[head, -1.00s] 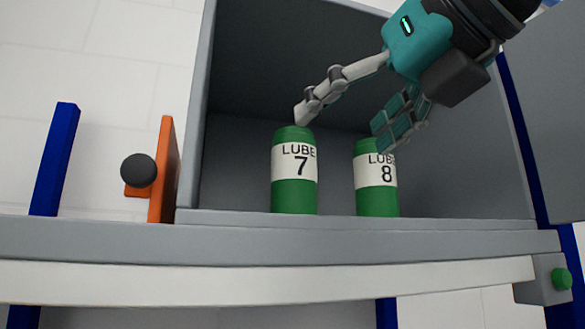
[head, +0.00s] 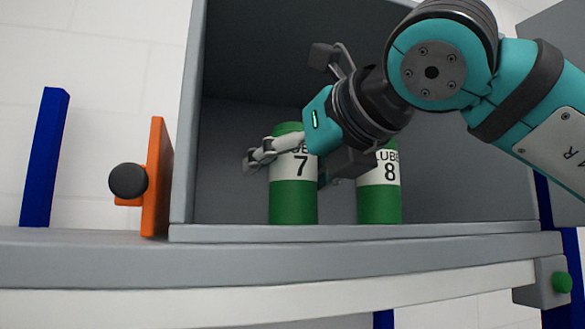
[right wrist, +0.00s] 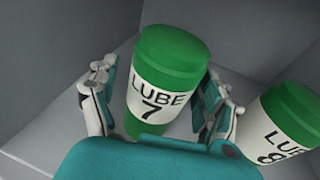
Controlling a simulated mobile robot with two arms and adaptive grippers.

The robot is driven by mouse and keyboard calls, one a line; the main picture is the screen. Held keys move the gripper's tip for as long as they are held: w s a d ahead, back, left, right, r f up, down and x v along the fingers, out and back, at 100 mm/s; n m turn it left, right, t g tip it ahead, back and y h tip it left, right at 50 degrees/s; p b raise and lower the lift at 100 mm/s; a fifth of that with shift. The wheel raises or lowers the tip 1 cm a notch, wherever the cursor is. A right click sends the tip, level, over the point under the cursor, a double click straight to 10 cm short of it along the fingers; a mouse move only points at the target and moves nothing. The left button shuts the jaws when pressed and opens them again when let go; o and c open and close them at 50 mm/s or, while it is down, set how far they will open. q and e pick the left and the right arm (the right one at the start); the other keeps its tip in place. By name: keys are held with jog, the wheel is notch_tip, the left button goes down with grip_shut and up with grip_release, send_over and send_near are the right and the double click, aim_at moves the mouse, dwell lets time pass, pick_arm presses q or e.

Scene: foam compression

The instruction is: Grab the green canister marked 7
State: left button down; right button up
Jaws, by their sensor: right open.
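The green canister marked 7 (head: 293,202) stands upright in a grey open-fronted compartment, with a white label reading LUBE 7. In the right wrist view the canister (right wrist: 165,75) lies between my right gripper's fingers. My right gripper (head: 290,165) comes from the upper right in the head view, its fingers spread to either side of the canister and covering part of its label. In the right wrist view my right gripper (right wrist: 163,105) is open, with a gap visible at the left finger; contact on the right side is unclear. My left gripper is not in view.
A second green canister marked 8 (head: 379,205) stands just to the right, partly hidden by my right gripper; it also shows in the right wrist view (right wrist: 280,125). The grey compartment's left wall (head: 185,120) and front ledge (head: 350,233) border the canisters. An orange panel (head: 157,180) with a dark knob stands left.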

jog(key=shift+s+d, duration=0.1)
jog(key=shift+c, duration=1.1)
jog(key=c, duration=1.2)
jog(key=shift+r, duration=0.15)
jog(key=shift+c, duration=0.2)
